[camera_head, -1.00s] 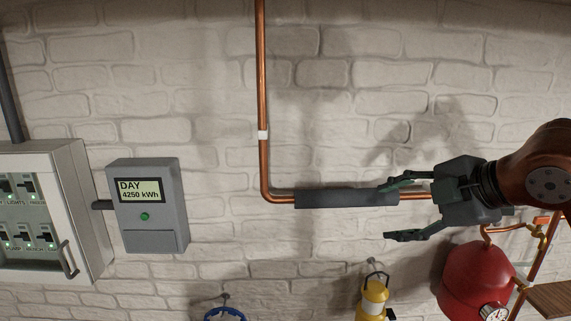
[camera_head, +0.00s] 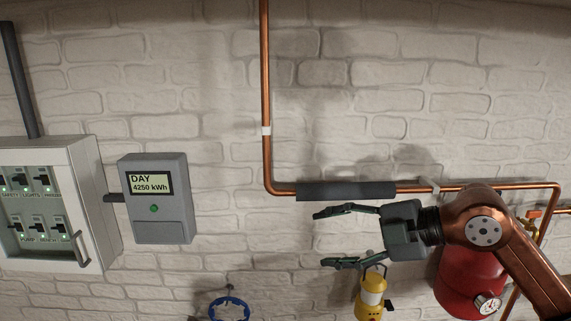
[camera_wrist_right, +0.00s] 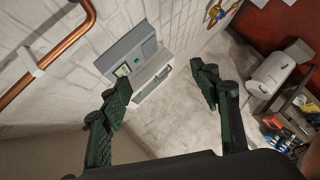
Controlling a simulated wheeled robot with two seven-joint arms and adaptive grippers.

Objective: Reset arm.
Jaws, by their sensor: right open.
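My right gripper (camera_head: 334,238) is in the right half of the head view, with its fingers pointing left. Its two dark green fingers are spread apart with nothing between them. It is in front of the brick wall, below the dark pipe sleeve (camera_head: 346,191) in the picture. In the right wrist view the fingers of the right gripper (camera_wrist_right: 160,98) are also wide apart and empty. My left gripper does not show in either view.
A copper pipe (camera_head: 265,90) runs down the wall, then right. A grey meter (camera_head: 165,228) reads DAY 4250 kWh, beside a breaker panel (camera_head: 98,190). A yellow lantern (camera_head: 372,287), a red tank (camera_head: 455,280) and a blue wheel (camera_head: 229,308) are low down.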

